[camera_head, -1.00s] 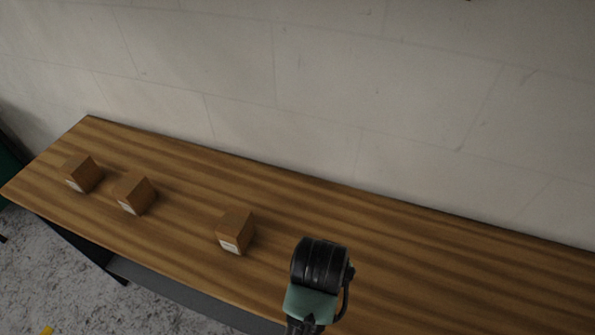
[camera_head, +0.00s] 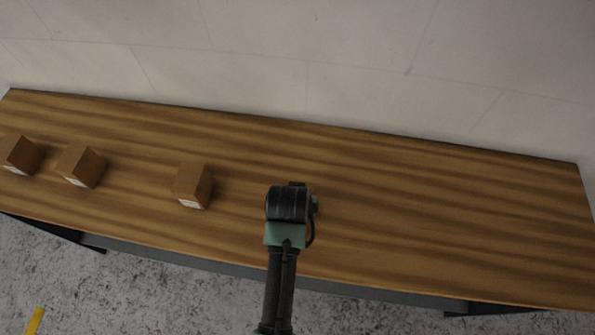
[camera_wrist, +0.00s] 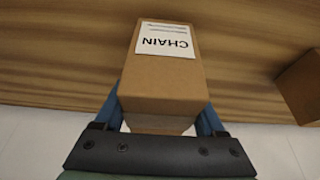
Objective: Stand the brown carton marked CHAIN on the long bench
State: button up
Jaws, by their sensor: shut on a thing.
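The brown carton marked CHAIN (camera_wrist: 160,75) is between the blue fingers of my gripper (camera_wrist: 162,110) in the wrist view. The gripper is shut on it. Its white label is toward the camera and reads upside down in that view. The long bench (camera_head: 400,210) has a striped wooden top, and my arm reaches over its middle in the head view. My wrist hides the gripper and the held carton there. I cannot tell whether the carton touches the bench top.
Three other brown cartons stand on the bench's left part: one nearest my arm (camera_head: 193,185), one farther left (camera_head: 80,166) and one at the picture's edge (camera_head: 18,154). The bench is clear to the right of my arm. A pale wall (camera_head: 330,60) runs behind it.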

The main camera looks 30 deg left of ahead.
jog(key=shift+f, duration=1.05)
jog(key=shift+f, duration=0.1)
jog(key=o, duration=1.6)
jog(key=shift+c, duration=0.2)
jog(key=v, duration=1.2)
